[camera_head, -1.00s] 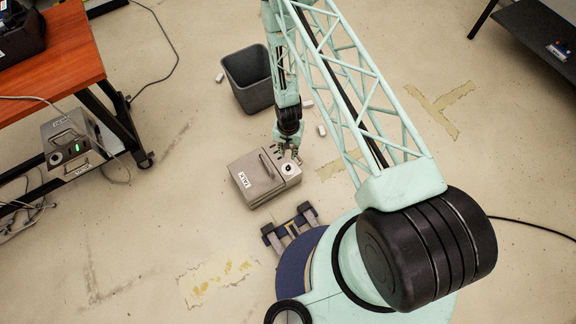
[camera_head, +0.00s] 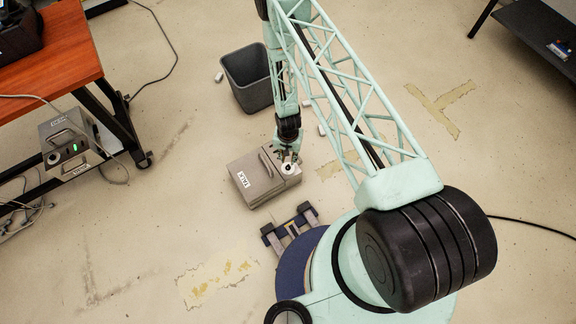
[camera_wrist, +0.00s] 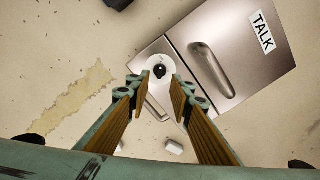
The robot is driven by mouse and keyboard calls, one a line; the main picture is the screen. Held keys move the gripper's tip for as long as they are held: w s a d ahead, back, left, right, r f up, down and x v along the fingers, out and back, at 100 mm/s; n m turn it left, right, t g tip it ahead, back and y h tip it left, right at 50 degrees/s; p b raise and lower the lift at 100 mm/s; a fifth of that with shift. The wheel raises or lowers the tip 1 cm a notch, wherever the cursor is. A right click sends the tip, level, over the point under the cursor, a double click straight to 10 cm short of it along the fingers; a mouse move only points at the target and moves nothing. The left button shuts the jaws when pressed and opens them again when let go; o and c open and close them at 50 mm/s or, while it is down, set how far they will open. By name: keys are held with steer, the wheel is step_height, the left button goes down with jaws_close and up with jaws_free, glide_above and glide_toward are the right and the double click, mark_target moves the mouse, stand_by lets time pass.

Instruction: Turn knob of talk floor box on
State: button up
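The talk floor box (camera_head: 262,180) is a grey metal box on the floor with a white TALK label and a bar handle on top; it also shows in the wrist view (camera_wrist: 232,95). Its knob (camera_wrist: 160,71) is a small dark knob on a white round plate near the box's corner. In the head view the knob plate (camera_head: 288,168) is partly covered by my gripper (camera_head: 287,157). In the wrist view my gripper (camera_wrist: 156,95) is open, its two fingers on either side of the line to the knob. I cannot tell whether the fingertips touch the knob.
A grey bin (camera_head: 248,78) stands behind the box, with several small white pieces on the floor around it. A second box with a green light (camera_head: 70,146) sits under the orange table (camera_head: 60,50) at left. The floor left of the talk box is clear.

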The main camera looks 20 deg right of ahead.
mark_target(288, 166)
steer(key=shift+f+b, duration=0.7)
steer(key=shift+f, duration=2.7)
steer(key=shift+c, duration=0.2)
jaws_close()
